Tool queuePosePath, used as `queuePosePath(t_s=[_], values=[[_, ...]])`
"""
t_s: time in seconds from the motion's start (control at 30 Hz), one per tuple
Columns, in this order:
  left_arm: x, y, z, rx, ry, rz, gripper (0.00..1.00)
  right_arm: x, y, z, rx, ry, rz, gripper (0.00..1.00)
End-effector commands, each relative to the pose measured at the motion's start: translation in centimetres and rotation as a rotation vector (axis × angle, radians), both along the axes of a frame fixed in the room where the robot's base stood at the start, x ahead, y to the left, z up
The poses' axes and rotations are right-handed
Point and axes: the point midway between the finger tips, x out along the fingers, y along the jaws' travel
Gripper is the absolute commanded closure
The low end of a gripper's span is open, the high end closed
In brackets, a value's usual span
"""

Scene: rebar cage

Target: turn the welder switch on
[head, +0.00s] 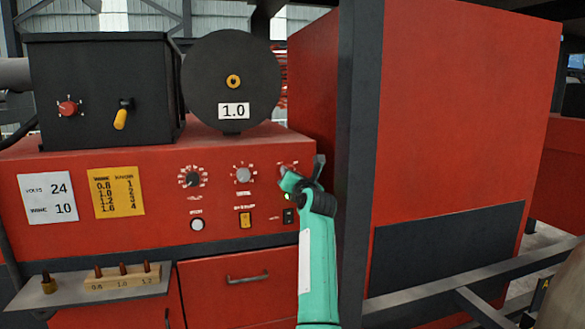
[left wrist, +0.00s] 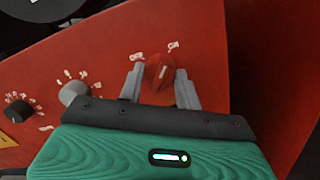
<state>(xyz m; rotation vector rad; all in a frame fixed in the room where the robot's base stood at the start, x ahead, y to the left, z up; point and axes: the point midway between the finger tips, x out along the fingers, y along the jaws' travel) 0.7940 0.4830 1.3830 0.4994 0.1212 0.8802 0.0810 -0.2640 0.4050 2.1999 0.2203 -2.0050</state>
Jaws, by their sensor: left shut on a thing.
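The welder switch is a red rotary knob (left wrist: 160,71) on the red front panel, with small OFF and ON labels above it to the left and right. My left gripper (left wrist: 160,84) is shut on this knob, with one grey finger on each side of it. Which label the knob points to is not clear. In the head view my left gripper (head: 305,178) is at the right end of the upper row of controls and covers most of the switch. My right gripper is not in view.
Left of the switch are a grey knob (head: 243,175) and a black dial (head: 192,178). A dark post (head: 358,150) stands close on the right. A shelf (head: 60,293) juts out at lower left.

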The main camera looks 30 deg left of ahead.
Motion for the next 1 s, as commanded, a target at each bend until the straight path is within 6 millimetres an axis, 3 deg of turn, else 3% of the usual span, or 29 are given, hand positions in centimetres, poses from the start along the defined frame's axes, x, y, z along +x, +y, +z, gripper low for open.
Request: queuePosePath(t_s=[0.23,0.8,0.83,0.93,1.0], values=[[-0.04,0.03,0.16,0.059,0.069,0.001,0.88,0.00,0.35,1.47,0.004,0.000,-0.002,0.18],[-0.03,0.03,0.00,0.078,0.090,0.001,0.88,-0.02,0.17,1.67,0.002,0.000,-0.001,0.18],[-0.03,0.03,0.00,0.078,0.090,0.001,0.62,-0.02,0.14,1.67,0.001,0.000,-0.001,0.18],[-0.04,0.03,-0.01,0.078,0.090,0.001,0.44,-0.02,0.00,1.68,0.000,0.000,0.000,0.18],[-0.03,0.03,0.00,0.078,0.090,0.001,0.44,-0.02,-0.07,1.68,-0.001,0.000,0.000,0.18]])
